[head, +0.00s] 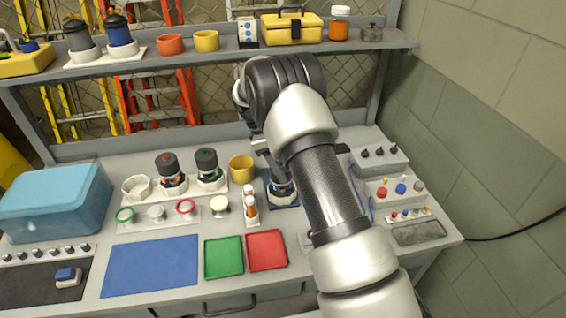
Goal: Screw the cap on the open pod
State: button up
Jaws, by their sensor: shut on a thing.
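The pod (283,188) stands upright in a white holder on a dark blue plate (284,201), right of the middle of the bench. My arm comes in from the lower right and hides much of it. My gripper (274,172) points down over this pod and is shut on a dark thing at its top, which looks like the cap. The fingertips are mostly hidden, so I cannot tell how the cap sits on the pod. Two other pods with dark tops, one marked red (168,168) and one marked green (207,166), stand to the left.
An empty white holder (136,187), a yellow cup (241,168), orange-white cylinders (250,205) and a ring tray (157,220) sit left of the pod. Switch boxes (379,159) stand to the right. A shelf (220,55) crosses behind. The blue mat (150,265) is clear.

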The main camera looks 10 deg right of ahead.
jog(key=shift+w+a, duration=0.15)
jog(key=shift+w, duration=0.1)
jog(key=o, duration=1.1)
jog(key=v, duration=1.7)
jog(key=shift+d+r, duration=0.1)
jog(key=shift+d, duration=0.1)
jog(key=shift+c, duration=0.3)
jog(key=s+d+f+n+t+y+b, duration=0.1)
jog(key=s+f+n+t+b, duration=0.1)
jog(key=s+n+t+b, duration=0.75)
jog(key=w+d+f+g, duration=0.1)
jog(key=w+f, duration=0.1)
jog(key=f, duration=0.3)
jog(key=w+d+f+n+g, duration=0.1)
jog(key=w+d+f+g, duration=0.1)
jog(key=f, duration=0.2)
jog(key=w+d+f+n+g, duration=0.1)
jog(key=w+f+g, duration=0.1)
jog(key=f, duration=0.3)
jog(key=shift+w+d+f+n, duration=0.2)
jog(key=shift+d+f+n, duration=0.05)
jog(key=shift+d+f, duration=0.15)
